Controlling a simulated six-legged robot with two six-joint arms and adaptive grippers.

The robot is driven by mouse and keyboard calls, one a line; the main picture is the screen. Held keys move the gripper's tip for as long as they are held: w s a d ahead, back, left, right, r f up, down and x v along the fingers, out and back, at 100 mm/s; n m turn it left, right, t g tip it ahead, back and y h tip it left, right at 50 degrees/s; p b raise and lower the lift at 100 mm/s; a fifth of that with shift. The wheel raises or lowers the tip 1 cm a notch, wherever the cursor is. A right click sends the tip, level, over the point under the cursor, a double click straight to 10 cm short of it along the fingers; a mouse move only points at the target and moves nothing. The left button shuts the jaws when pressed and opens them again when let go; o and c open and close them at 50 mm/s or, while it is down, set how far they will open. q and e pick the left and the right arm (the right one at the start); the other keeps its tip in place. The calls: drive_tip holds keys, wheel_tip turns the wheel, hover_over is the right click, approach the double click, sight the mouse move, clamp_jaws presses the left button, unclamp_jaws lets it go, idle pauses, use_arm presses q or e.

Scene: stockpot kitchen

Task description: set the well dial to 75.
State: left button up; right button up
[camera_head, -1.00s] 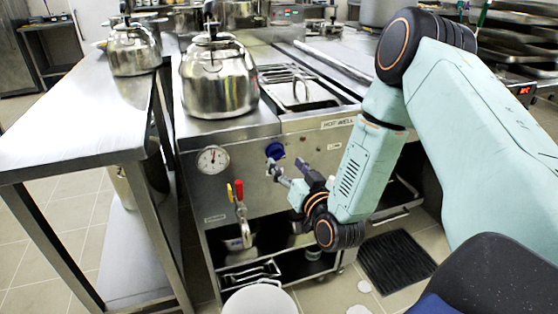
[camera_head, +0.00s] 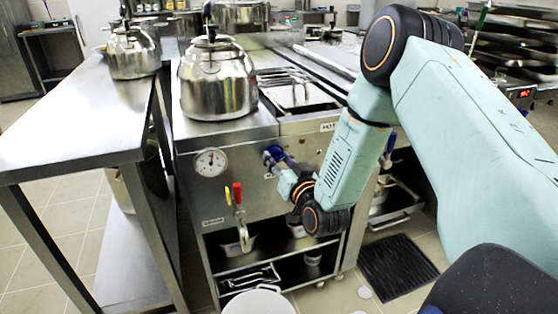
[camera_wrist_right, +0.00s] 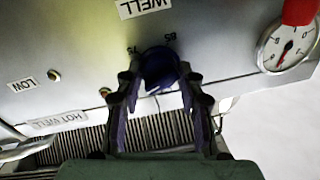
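The well dial is a blue knob (camera_head: 273,154) on the front panel of the steel unit. The right wrist view shows the knob (camera_wrist_right: 160,66) from close by, with small scale marks such as 75 and 85 beside it. My right gripper (camera_head: 282,160) has reached the knob. In the right wrist view its two fingers (camera_wrist_right: 160,78) stand apart, one on each side of the knob. I cannot tell whether they touch it. The knob's pointer is not clear to me. My left gripper is not in view.
A round gauge (camera_head: 211,162) sits left of the knob, above a tap with red and yellow handles (camera_head: 237,194). A steel kettle (camera_head: 217,82) stands on the unit. A steel table (camera_head: 80,120) is at left. A dark floor mat (camera_head: 398,267) lies below right.

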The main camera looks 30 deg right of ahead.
drive_tip(key=c, duration=0.6)
drive_tip(key=shift+o, duration=0.2)
drive_tip(key=shift+m, duration=0.4)
drive_tip(key=m+b, duration=0.1)
drive_tip(key=m, duration=0.2)
drive_tip(key=shift+f, duration=0.15)
drive_tip(key=m+b, duration=0.2)
drive_tip(key=m, duration=0.1)
drive_tip(key=shift+m+t, duration=0.3)
drive_tip(key=shift+m, duration=0.1)
drive_tip(key=m+b, duration=0.2)
drive_tip(key=m, duration=0.2)
drive_tip(key=shift+h, duration=0.4)
drive_tip(key=shift+m+b, duration=0.65)
drive_tip(key=shift+m, duration=0.65)
